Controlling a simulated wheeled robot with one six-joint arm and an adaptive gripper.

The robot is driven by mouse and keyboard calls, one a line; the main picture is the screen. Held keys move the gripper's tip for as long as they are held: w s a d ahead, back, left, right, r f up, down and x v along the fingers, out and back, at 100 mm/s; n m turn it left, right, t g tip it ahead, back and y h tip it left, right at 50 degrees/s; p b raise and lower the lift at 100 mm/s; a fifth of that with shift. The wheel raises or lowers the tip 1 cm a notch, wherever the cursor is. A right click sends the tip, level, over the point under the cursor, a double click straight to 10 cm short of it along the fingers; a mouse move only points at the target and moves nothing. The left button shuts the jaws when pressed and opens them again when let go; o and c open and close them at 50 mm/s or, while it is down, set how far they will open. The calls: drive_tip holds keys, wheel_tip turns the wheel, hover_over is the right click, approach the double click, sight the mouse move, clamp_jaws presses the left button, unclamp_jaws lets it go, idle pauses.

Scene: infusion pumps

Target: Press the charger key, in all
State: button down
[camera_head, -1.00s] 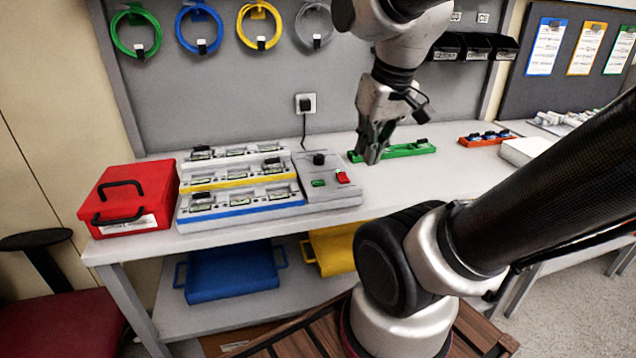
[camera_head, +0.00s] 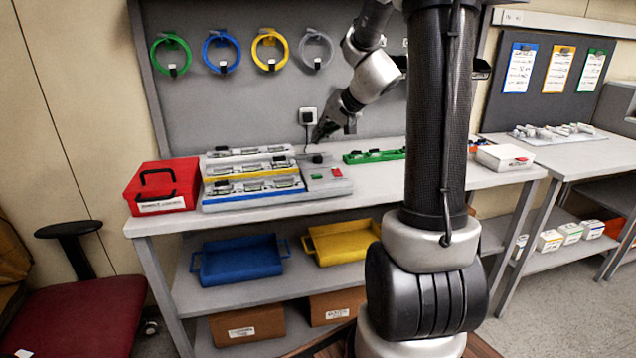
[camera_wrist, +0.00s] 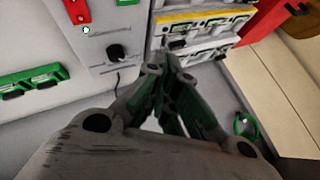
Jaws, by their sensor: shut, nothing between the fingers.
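The charger is a pale grey unit with rows of slots and a control panel (camera_head: 327,184) at its right end. The panel carries a green key (camera_head: 316,176), a red key (camera_head: 337,172) and a black knob (camera_head: 317,158). In the wrist view, the red key (camera_wrist: 78,11) and the knob (camera_wrist: 117,53) show at upper left; the green key (camera_wrist: 127,2) is cut by the top edge. My gripper (camera_head: 318,138) is shut and empty, above the back of the panel. In the wrist view, its fingertips (camera_wrist: 172,62) appear between the knob and the slot rows, apart from the keys.
A red case (camera_head: 163,187) stands left of the charger. A green rack (camera_head: 374,156) lies to the right on the bench. A black plug and cord (camera_head: 307,117) hang behind the charger. A white box (camera_head: 505,158) sits farther right. Blue (camera_head: 237,262) and yellow (camera_head: 342,242) trays lie below.

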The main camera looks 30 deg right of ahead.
sight(319, 174)
drive_tip(key=shift+w+d+r+n, duration=0.1)
drive_tip(key=shift+w+r+n, duration=0.1)
drive_tip(key=shift+w+n, duration=0.15)
drive_tip(key=shift+f, duration=0.1)
drive_tip(key=shift+f, duration=4.35)
drive_tip(key=shift+f, duration=0.1)
drive_tip(key=shift+f, duration=0.3)
